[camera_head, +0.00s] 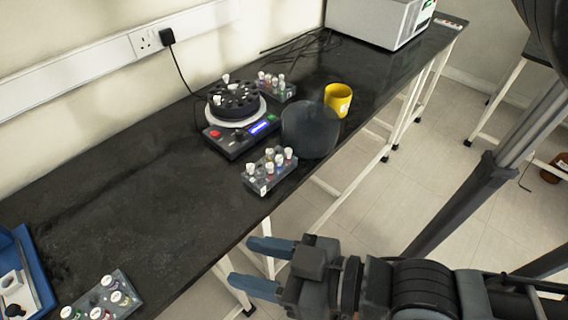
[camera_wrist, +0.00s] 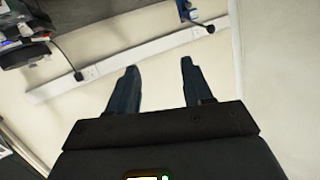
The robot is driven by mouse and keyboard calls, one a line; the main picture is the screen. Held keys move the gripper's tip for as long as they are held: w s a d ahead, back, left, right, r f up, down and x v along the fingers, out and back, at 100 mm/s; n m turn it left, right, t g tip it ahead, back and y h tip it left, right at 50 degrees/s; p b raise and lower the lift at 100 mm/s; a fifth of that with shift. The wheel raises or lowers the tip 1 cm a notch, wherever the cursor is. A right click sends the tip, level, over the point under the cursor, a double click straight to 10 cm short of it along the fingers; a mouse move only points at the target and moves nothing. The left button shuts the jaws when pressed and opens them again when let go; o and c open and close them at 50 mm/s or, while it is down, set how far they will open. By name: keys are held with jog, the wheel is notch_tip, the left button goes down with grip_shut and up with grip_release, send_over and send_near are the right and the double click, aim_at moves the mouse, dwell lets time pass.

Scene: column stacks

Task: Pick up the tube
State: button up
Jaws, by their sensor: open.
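Several small capped tubes stand in racks on the dark bench, and I cannot tell which one the task means. One rack (camera_head: 257,184) is near the bench's front edge. Another rack (camera_head: 285,92) is behind the round device, and a third rack (camera_head: 127,299) is at the lower left. A tube (camera_head: 226,78) stands up from the round black rotor (camera_head: 236,100) of the device. My gripper (camera_head: 252,266) is open and empty, off the front edge of the bench. Its two blue fingers point left. The wrist view shows the open fingers (camera_wrist: 158,88) with nothing between them.
A dark, see-through rounded shape (camera_head: 310,130) stands beside the front rack. A yellow mug (camera_head: 338,99) is behind it. A white box-shaped machine (camera_head: 380,20) is at the far end. A blue tray (camera_head: 22,265) is at the left. The bench's left middle is clear.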

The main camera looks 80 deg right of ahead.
jog(key=w+a+r+t+y+b, duration=0.1)
jog(key=w+r, duration=0.1)
jog(key=w, duration=0.8)
jog(key=w+r+t+b, duration=0.1)
jog(key=w+r, duration=0.2)
jog(key=w, duration=0.7)
jog(key=w+d+r+n+g+y+b, duration=0.1)
jog(key=w+d+r+n+y, duration=0.25)
jog(key=w+n, duration=0.2)
jog(key=w+d+r+n+y+b, duration=0.2)
jog(key=w+d+r+n, duration=0.15)
jog(key=w+n, duration=0.2)
jog(key=n+g+h+b, duration=0.45)
jog(key=n+g, duration=0.25)
jog(key=g, duration=0.9)
send_over(288, 150)
jog(key=p, duration=0.1)
jog(key=f, duration=1.6)
jog(key=shift+w+f, duration=0.25)
jog(key=shift+s+f, duration=0.2)
notch_tip(288, 150, down, 7)
jog(key=shift+s+f, duration=0.1)
jog(key=shift+f, duration=0.05)
